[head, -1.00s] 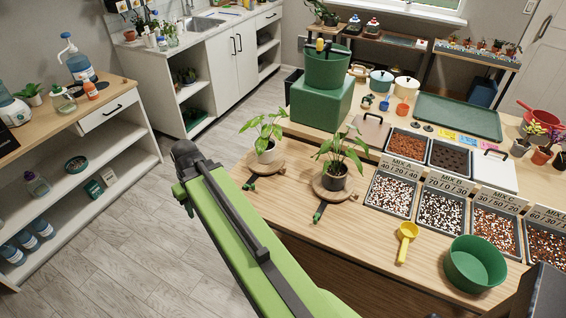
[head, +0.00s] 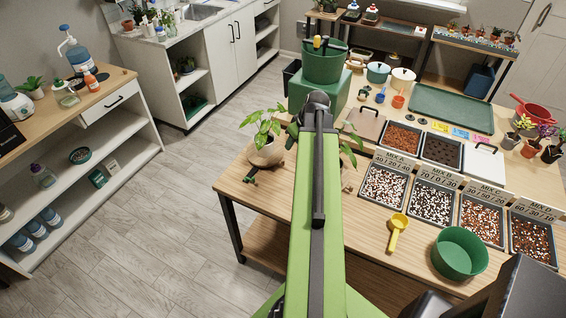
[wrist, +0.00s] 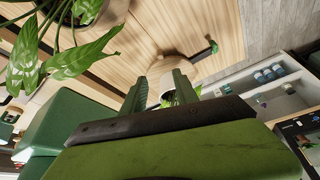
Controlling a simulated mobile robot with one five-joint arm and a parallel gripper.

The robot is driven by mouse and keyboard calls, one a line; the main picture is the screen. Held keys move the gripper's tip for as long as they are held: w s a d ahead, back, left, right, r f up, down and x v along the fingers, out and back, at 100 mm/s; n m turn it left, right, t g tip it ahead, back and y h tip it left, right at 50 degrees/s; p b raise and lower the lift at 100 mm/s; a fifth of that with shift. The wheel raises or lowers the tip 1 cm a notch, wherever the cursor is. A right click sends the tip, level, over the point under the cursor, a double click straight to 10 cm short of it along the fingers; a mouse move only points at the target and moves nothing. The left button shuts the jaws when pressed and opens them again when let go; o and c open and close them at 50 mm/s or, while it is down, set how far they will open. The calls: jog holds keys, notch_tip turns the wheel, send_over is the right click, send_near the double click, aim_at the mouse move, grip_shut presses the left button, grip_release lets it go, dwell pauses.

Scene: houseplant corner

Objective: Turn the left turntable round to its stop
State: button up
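The left turntable (head: 262,164) is a round wooden disc on the bench with a leafy plant (head: 262,127) in a pale pot (head: 268,151). Its short green handle (head: 250,177) points to the front left. It also shows in the wrist view, where the handle (wrist: 212,46) lies beyond my fingers. My gripper (wrist: 160,82) has its two green fingers apart, with no handle between them. A pale, rounded surface and some leaves show in the gap. In the head view my arm hides the gripper and most of the right turntable and its plant (head: 350,145).
A green block (head: 305,95) carrying a green bucket (head: 322,66) stands behind the turntables. To the right are bins of mix (head: 384,186), a yellow scoop (head: 397,230) and a green bowl (head: 459,253). The bench's front left corner is clear.

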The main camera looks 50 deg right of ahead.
aim_at(283, 161)
jog(key=b+x, duration=1.3)
jog(key=x, duration=0.2)
jog(key=shift+d+f, duration=0.1)
jog(key=shift+f, duration=0.15)
jog(key=shift+r, duration=0.1)
grip_shut()
dwell(0.4)
